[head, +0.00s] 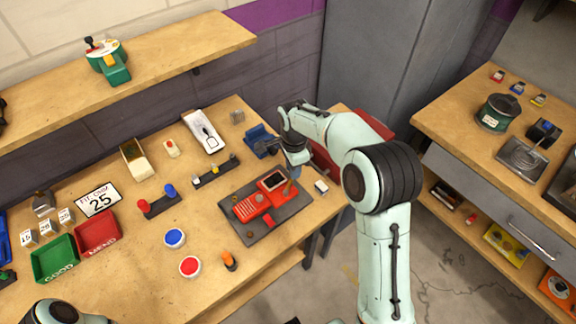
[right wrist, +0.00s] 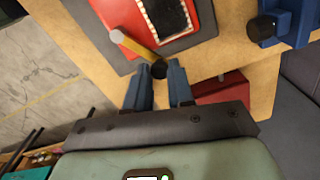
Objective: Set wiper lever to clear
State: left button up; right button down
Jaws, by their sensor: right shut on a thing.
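A red device (head: 258,204) with a dark screen panel lies on a dark grey base plate (head: 243,223) near the table's right end. Its red body (right wrist: 204,20) and white-dotted panel show at the top of the right wrist view. A yellow lever (right wrist: 138,47) slants beside the panel, with a pale end at upper left and a black knob (right wrist: 158,70) at lower right. My right gripper (right wrist: 161,70) is shut on the lever at its black knob. In the head view my right gripper (head: 294,168) is above the device's far right corner, partly hiding the lever.
A blue block-like fixture (head: 259,139) stands behind the device, close to my right gripper. Red and blue round buttons, levers and trays fill the table's left part.

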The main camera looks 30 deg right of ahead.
jog(key=m, duration=0.1)
jog(key=s+m, duration=0.1)
jog(key=shift+s+d+m, duration=0.1)
jog(key=shift+d+m, duration=0.25)
jog(key=shift+m, duration=0.05)
pick_arm(q)
jog(key=shift+w+r, duration=0.2)
jog(key=shift+r, duration=0.15)
pick_arm(e)
jog(key=shift+s+d+m, duration=0.15)
jog(key=shift+s+m, duration=0.3)
jog(key=shift+m, duration=0.45)
jog(key=shift+s+d+m, duration=0.1)
jog(key=shift+s+m, duration=0.3)
jog(key=shift+m, duration=0.5)
jog(key=c, duration=1)
grip_release()
pick_arm(q)
jog(key=shift+w+r+p, duration=0.75)
jog(key=shift+r+p, duration=0.35)
pick_arm(e)
notch_tip(320, 180, up, 14)
jog(key=shift+f, duration=0.25)
